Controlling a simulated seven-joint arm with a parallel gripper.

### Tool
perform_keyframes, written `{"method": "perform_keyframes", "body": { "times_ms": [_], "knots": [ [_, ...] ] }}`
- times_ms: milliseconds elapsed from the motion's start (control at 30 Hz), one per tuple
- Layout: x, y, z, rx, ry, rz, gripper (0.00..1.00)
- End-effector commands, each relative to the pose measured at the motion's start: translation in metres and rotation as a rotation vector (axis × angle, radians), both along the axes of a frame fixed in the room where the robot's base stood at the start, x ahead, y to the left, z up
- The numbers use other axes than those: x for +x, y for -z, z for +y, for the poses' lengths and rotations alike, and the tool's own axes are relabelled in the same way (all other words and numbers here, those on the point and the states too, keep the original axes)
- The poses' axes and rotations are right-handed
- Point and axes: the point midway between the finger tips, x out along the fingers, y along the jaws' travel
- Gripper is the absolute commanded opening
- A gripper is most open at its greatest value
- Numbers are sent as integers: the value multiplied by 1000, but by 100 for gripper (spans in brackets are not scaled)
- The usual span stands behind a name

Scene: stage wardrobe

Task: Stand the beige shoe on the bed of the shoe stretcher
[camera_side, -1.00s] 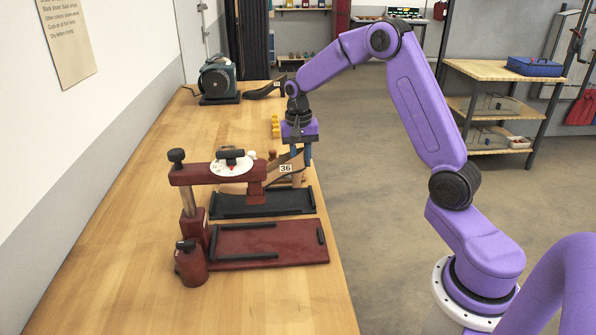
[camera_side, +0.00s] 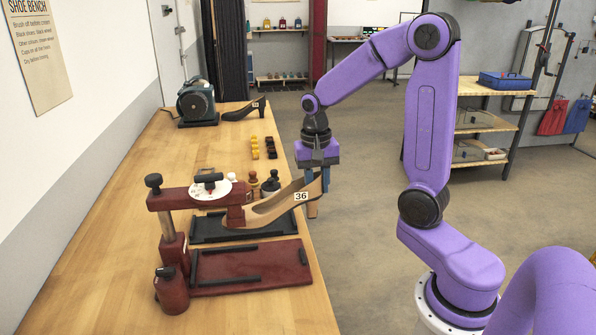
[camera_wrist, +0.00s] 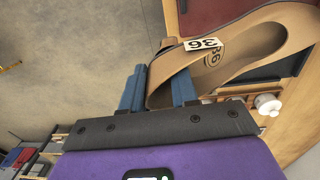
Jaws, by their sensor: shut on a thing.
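The beige shoe (camera_side: 272,213), a heeled pump with a "36" tag, is off the bench in my gripper (camera_side: 313,182). Its toe points left in the side view, and its heel hangs down at the right. In the wrist view, my gripper (camera_wrist: 160,88) is shut on the back rim of the shoe (camera_wrist: 272,36), one blue finger inside and one outside. The dark red shoe stretcher (camera_side: 173,240) has a post, an arm with a white dial and a flat red bed (camera_side: 240,266). The shoe overlaps the arm's end in the side view; I cannot tell if they touch.
A black tray (camera_side: 212,230) lies just behind the red bed. Small bottles or pegs (camera_side: 271,180) and yellow and dark blocks (camera_side: 255,148) stand farther back. A black shoe (camera_side: 243,110) and a green machine (camera_side: 197,100) are at the far end. The bench's left side is clear.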

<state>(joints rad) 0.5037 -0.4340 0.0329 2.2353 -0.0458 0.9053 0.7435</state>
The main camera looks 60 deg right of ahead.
Motion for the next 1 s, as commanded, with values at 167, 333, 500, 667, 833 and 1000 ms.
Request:
{"method": "perform_keyframes", "body": {
  "times_ms": [167,333,500,667,833,1000],
  "knots": [
    [-36,8,7,1,0,-2,0],
    [-57,14,11,1,0,-2,0],
    [-64,17,13,1,0,-1,0],
    [-61,21,16,1,-2,0,0],
    [-55,28,22,1,-2,1,0],
    [-48,34,29,1,-2,0,0]
  ]
}}
